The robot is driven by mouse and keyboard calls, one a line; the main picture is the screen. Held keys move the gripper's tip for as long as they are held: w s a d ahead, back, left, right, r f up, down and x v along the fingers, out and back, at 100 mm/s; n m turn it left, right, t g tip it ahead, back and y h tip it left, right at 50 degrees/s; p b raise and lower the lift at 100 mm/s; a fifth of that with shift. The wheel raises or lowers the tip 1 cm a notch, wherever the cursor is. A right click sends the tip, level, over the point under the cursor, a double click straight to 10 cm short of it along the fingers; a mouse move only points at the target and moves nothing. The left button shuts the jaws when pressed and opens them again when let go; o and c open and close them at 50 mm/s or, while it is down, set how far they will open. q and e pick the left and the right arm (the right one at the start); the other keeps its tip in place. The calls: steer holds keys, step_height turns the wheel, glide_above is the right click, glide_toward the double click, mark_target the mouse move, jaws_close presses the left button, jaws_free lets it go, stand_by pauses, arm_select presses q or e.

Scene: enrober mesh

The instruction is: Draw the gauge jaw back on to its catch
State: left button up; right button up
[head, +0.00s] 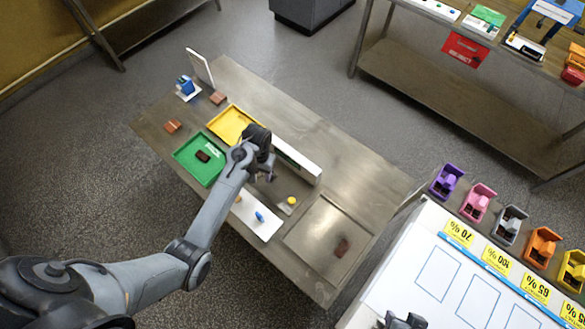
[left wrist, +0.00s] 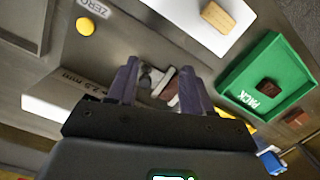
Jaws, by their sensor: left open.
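The gauge (head: 297,160) is a long white-sided block on the steel table. Its side also shows in the left wrist view (left wrist: 58,97), with a "mm" marking. My left gripper (head: 268,176) is beside the gauge, pointing down, its arm hiding part of it. In the left wrist view the two purple fingers of my left gripper (left wrist: 158,68) are apart. A small grey metal part (left wrist: 150,78) and a reddish-brown piece (left wrist: 172,95) show between them; I cannot tell whether either touches a finger. The jaw and its catch cannot be made out clearly. A dark grey part at the head view's bottom edge looks like my right gripper (head: 404,321).
A yellow button (head: 291,200) marked ZERO is near the gauge. A white board (head: 250,217), green tray (head: 188,165) and yellow tray (head: 226,121) lie around the left arm. A square plate (head: 318,225) with a brown piece lies at right. White worktop (head: 430,265) is lower right.

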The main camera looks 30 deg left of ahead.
arm_select(q)
steer(key=w+r+t, duration=0.1)
steer(key=w+r, duration=0.3)
steer(key=w, duration=0.1)
step_height(320, 180, down, 11)
steer(key=shift+w+r, duration=0.15)
steer(key=shift+r, duration=0.05)
jaws_close()
stand_by(0.3)
